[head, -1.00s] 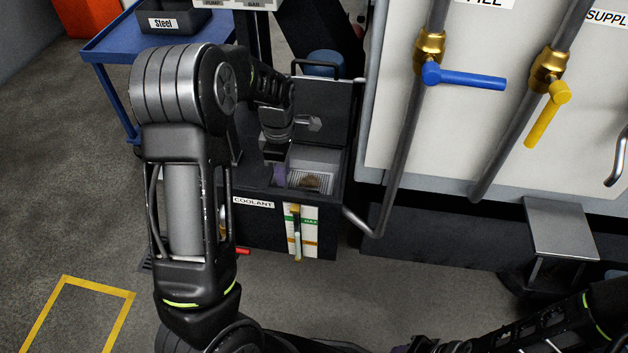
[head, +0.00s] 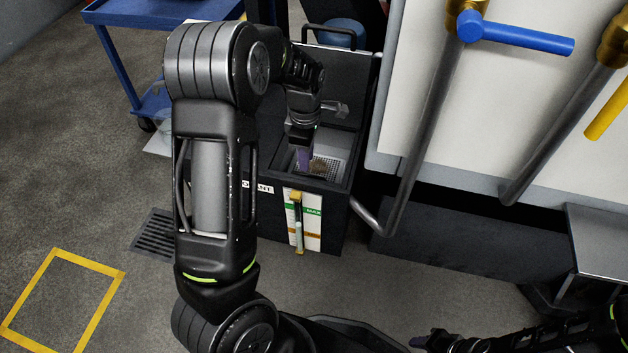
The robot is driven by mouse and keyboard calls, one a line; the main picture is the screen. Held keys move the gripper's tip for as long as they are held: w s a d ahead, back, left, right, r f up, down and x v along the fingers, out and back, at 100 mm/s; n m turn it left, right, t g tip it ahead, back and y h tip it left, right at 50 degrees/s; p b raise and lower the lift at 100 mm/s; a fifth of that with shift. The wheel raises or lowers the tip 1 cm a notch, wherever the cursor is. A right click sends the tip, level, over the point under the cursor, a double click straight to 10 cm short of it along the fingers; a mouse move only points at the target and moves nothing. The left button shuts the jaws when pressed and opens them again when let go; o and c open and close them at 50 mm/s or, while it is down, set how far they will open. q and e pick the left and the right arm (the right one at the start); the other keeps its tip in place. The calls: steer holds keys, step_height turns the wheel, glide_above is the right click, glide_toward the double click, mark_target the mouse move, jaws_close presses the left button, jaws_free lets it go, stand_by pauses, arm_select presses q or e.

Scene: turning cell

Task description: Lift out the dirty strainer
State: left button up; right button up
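The dirty strainer (head: 337,167) is a pale perforated basket with a brown clump (head: 318,166) in it. It sits in the open top of the dark coolant tank (head: 272,214). My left gripper (head: 304,160) points down over the tank opening, with its purple fingertips at the strainer's left side. Whether they touch the strainer, and the gap between them, cannot be made out. My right gripper (head: 424,341) is low at the bottom edge, away from the tank, and only partly visible.
The tank's raised lid (head: 338,75) stands behind the opening. A grey pipe (head: 425,120) and the white machine panel with a blue-handled valve (head: 515,33) are close on the right. A blue cart (head: 165,12) stands at back left. A floor grate (head: 155,235) lies left of my arm.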

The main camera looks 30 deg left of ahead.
mark_target(309, 175)
arm_select(q)
steer(key=shift+f, duration=0.1)
steer(key=shift+f+b, duration=0.45)
steer(key=shift+f, duration=0.75)
steer(key=shift+f, duration=0.1)
steer(key=f+b, duration=0.2)
steer(key=f, duration=0.1)
steer(key=f+b, duration=0.1)
steer(key=f, duration=0.1)
steer(key=shift+d, duration=0.3)
steer(key=shift+c, duration=0.3)
jaws_close()
stand_by(0.7)
